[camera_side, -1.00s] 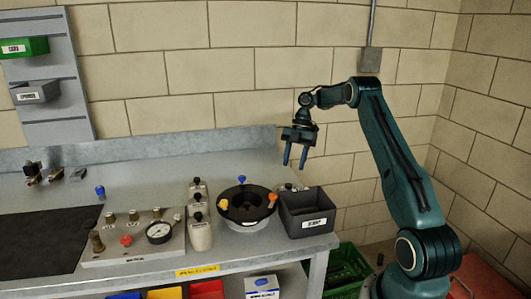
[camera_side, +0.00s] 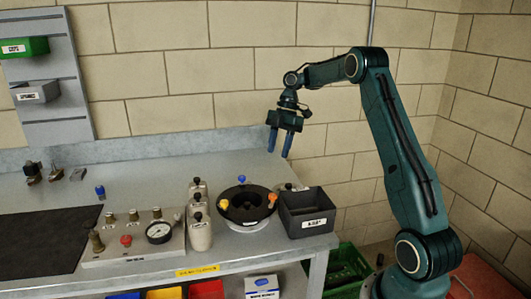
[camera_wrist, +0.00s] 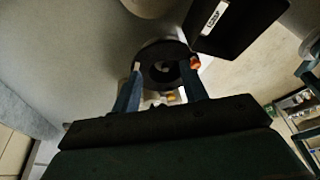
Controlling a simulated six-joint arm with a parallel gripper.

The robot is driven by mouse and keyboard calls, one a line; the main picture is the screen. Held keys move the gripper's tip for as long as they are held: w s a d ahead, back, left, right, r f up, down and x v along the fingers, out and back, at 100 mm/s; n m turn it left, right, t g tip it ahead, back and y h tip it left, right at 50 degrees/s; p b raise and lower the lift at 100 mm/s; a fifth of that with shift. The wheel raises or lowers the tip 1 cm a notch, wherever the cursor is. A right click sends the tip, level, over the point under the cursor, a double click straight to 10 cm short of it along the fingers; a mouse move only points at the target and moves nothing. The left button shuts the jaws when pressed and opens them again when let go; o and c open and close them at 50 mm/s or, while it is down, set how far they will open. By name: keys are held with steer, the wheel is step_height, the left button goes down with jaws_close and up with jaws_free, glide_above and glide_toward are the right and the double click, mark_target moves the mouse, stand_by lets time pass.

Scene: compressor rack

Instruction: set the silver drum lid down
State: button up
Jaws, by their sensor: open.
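My gripper (camera_side: 278,153) is open and empty, fingers down, high above the right part of the bench. Below it is a black round holder (camera_side: 241,217) with yellow, blue and orange knobs around its rim. Its silver round base (camera_side: 252,228) shows under it. In the wrist view the black round holder (camera_wrist: 149,51) shows beyond and between my open fingers (camera_wrist: 165,66). I cannot pick out a separate silver drum lid for certain. The holder's inside is dark.
A dark grey bin (camera_side: 308,226) stands right of the holder, near the bench edge. Cream canisters (camera_side: 200,235) with black knobs stand left of it. A gauge panel (camera_side: 134,245) and a black mat (camera_side: 45,240) lie farther left. The back bench top is mostly clear.

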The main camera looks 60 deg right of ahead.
steer(key=s+a+r+m+t+h, duration=0.1)
steer(key=s+a+r+m, duration=0.2)
steer(key=a, duration=0.4)
steer(key=s+a+r+m, duration=0.2)
steer(key=a+r, duration=0.3)
steer(key=a, duration=0.1)
steer(key=s+a+r+m+t+h, duration=0.1)
steer(key=s+a+r+m, duration=0.2)
steer(key=a, duration=0.4)
steer(key=s+a+f+m+t+h, duration=0.1)
steer(key=s+a+m, duration=0.1)
steer(key=s, duration=0.6)
steer(key=s+a+f+m+t, duration=0.1)
steer(key=s+a+m+t, duration=0.1)
steer(key=s+m, duration=0.3)
steer(key=s+a, duration=0.1)
steer(key=s, duration=0.3)
steer(key=shift+s+a+h, duration=0.15)
steer(key=shift+a+h, duration=0.2)
steer(key=shift+h, duration=0.05)
steer(key=shift+f, duration=0.1)
